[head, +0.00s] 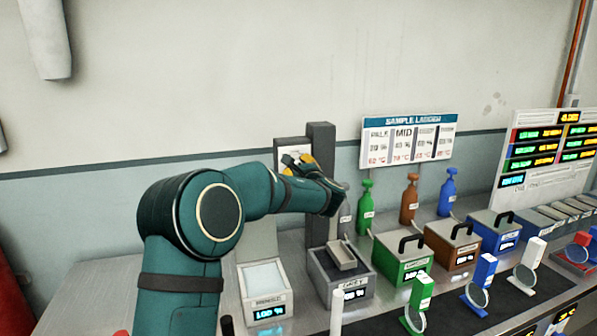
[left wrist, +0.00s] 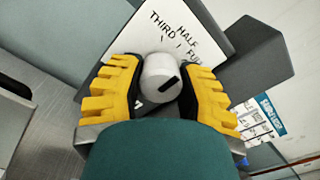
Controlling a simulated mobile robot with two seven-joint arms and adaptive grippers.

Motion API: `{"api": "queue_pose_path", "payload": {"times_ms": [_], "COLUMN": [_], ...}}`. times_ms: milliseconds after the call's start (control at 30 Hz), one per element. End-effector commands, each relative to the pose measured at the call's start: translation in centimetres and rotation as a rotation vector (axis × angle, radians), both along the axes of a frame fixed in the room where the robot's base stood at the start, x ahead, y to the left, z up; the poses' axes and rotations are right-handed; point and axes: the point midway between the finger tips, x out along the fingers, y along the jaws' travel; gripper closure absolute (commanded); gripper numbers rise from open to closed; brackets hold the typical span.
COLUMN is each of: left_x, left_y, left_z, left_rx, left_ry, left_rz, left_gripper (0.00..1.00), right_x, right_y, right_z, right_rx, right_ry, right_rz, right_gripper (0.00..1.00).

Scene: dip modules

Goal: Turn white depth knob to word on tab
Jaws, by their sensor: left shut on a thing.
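In the left wrist view, a round white knob (left wrist: 160,80) with a short black bar on its face stands on a dark post. The bar slants up to the right; I cannot tell which word it marks. A white plate (left wrist: 195,22) behind the knob reads THIRD, HALF and a partly covered word that looks like FULL. My left gripper (left wrist: 163,88) has its yellow fingers on either side of the knob and is shut on it. In the head view, my left gripper (head: 300,163) is at the dark post and hides the knob. I cannot make out the tab. My right gripper is out of view.
A grey box (head: 345,280), green box (head: 402,262), brown box (head: 452,245) and blue box (head: 497,232) line the bench, with coloured bottles behind. A white-topped box (head: 265,290) stands left of the grey one.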

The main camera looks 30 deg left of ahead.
Motion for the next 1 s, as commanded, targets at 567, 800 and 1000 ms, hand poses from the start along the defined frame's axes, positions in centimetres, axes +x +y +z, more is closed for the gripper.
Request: {"api": "queue_pose_path", "payload": {"times_ms": [567,800,1000], "left_x": [0.0,-0.8,-3.3], "left_y": [0.0,-1.1,-4.1], "left_z": [0.0,0.0,0.1], "left_rx": [0.001,0.000,0.001], "left_ry": [0.000,0.001,0.001], "left_rz": [-0.001,-0.003,-0.005], "left_gripper": [0.30,0.30,0.30], "right_x": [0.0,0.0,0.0], "right_y": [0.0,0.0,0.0], "right_z": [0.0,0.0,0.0], "right_rx": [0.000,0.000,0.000], "right_ry": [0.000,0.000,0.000], "right_rz": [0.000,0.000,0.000], "right_gripper": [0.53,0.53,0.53]}}
